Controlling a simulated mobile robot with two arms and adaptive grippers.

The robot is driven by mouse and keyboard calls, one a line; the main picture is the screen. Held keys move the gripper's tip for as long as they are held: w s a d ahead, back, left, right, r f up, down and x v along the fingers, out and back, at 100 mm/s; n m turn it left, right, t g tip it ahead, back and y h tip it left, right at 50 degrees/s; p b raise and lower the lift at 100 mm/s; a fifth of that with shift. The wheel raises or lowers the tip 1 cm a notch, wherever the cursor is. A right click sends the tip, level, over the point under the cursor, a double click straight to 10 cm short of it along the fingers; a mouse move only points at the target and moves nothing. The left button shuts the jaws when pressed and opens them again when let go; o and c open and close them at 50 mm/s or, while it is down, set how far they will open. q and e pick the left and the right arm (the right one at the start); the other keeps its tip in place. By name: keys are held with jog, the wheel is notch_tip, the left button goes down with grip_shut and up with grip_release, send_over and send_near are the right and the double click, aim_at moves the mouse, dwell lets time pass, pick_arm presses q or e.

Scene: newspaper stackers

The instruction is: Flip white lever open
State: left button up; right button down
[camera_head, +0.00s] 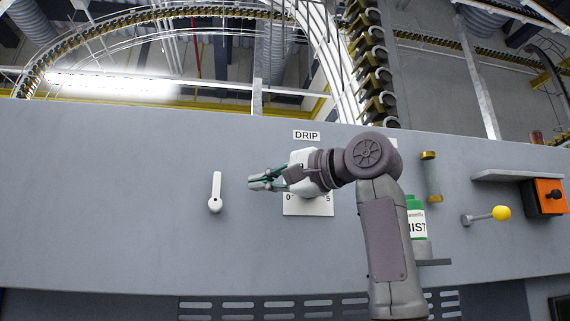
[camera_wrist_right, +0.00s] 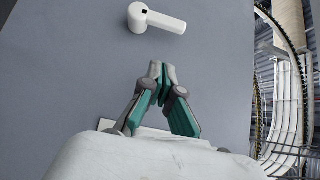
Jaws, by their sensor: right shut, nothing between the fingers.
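The white lever (camera_head: 216,192) is on the grey panel, left of the DRIP label in the head view. Its arm points up from a round hub at its lower end. It also shows in the right wrist view (camera_wrist_right: 155,18), near the top, with the hub at the left. My right gripper (camera_head: 252,183) is to the right of the lever, its fingers pointing left toward it. In the right wrist view its fingertips (camera_wrist_right: 158,72) are together and empty, with a gap of bare panel between them and the lever. My left gripper is not in view.
A white scale plate (camera_head: 308,207) sits behind my right gripper, below the DRIP sign (camera_head: 306,135). To the right are a green-and-white bottle (camera_head: 416,217), a yellow-knobbed lever (camera_head: 501,213) and an orange box (camera_head: 550,196). The panel left of the white lever is clear.

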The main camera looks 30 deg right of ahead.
aim_at(236, 182)
jog(key=w+a, duration=0.1)
jog(key=w+a+p, duration=0.1)
jog(key=a, duration=0.1)
jog(key=shift+a, duration=0.25)
jog(key=shift+a+p, duration=0.3)
jog(key=shift+a, duration=0.2)
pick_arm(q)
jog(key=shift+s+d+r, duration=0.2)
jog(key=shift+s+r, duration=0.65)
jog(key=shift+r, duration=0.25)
pick_arm(e)
jog(key=shift+w+d, duration=0.1)
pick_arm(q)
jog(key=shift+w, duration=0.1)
